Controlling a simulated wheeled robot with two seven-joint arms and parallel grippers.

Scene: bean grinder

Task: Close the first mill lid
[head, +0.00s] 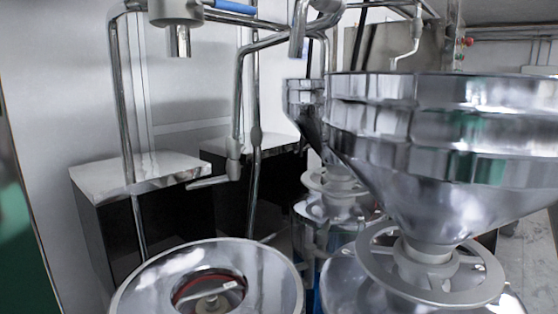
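A round metal mill top (262,277) is at the bottom left, cut off by the lower picture edge. It has a raised rim and a central opening with a red ring (186,291) and a pale hub (208,303) inside. I cannot tell whether this round piece is a lid or the mill body. To its right, a large shiny metal hopper (440,195) stands over a pale spoked ring (482,283) on another mill top (340,283). Which of these is the first mill is not clear. Neither of my grippers is in view.
A smaller hopper (303,105) and another mill top (323,211) are farther back. Metal pipes (121,95) rise behind, one with a blue handle (235,6). Two dark blocks with light tops (140,174) stand by the wall. The large hopper fills the right side.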

